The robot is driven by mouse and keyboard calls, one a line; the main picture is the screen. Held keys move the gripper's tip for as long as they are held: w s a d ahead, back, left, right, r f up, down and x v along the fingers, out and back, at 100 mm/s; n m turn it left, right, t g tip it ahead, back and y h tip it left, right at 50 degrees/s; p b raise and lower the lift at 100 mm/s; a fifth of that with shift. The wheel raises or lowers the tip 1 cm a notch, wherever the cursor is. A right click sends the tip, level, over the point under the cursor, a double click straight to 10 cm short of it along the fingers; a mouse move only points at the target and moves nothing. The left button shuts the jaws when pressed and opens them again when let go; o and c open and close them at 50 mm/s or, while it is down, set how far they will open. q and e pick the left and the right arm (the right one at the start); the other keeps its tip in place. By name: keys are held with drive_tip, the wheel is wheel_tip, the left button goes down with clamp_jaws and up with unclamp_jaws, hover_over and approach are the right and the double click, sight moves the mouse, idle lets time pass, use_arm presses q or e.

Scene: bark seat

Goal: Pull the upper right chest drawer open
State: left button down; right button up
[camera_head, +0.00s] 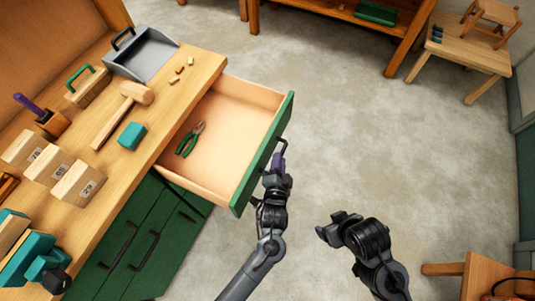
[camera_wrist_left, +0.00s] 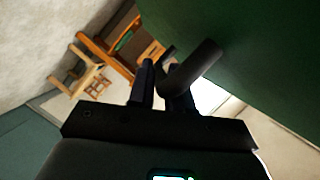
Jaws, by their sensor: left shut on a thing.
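The chest drawer (camera_head: 232,130) with a green front (camera_head: 262,157) stands pulled well out from under the workbench top. Green-handled pliers (camera_head: 189,139) lie inside it. My left gripper (camera_head: 278,164) is at the outer side of the drawer front, shut on its dark handle (camera_head: 283,142). In the left wrist view the handle (camera_wrist_left: 195,70) runs between the fingers of my left gripper (camera_wrist_left: 162,82), beside the green front. My right gripper (camera_head: 338,227) is apart from the drawer, over the floor; its fingers are too unclear to tell open from shut.
The workbench top (camera_head: 185,90) carries a mallet (camera_head: 122,112), a dustpan (camera_head: 143,56), numbered wooden blocks (camera_head: 78,183) and a teal block (camera_head: 132,136). Green cabinet doors (camera_head: 137,240) are below. Open floor (camera_head: 370,130) lies right of the drawer. A stool (camera_head: 480,275) stands at lower right.

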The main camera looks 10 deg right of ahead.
use_arm(q)
drive_tip(key=shift+s+d, duration=0.4)
drive_tip(key=shift+d, duration=0.1)
drive_tip(key=c, duration=1.1)
unclamp_jaws()
drive_tip(key=p+v, duration=0.3)
drive_tip(key=v, duration=0.7)
drive_tip(key=shift+s+a+r+p, duration=0.1)
drive_tip(key=shift+s+a+p, duration=0.05)
drive_tip(key=shift+s+p, duration=0.2)
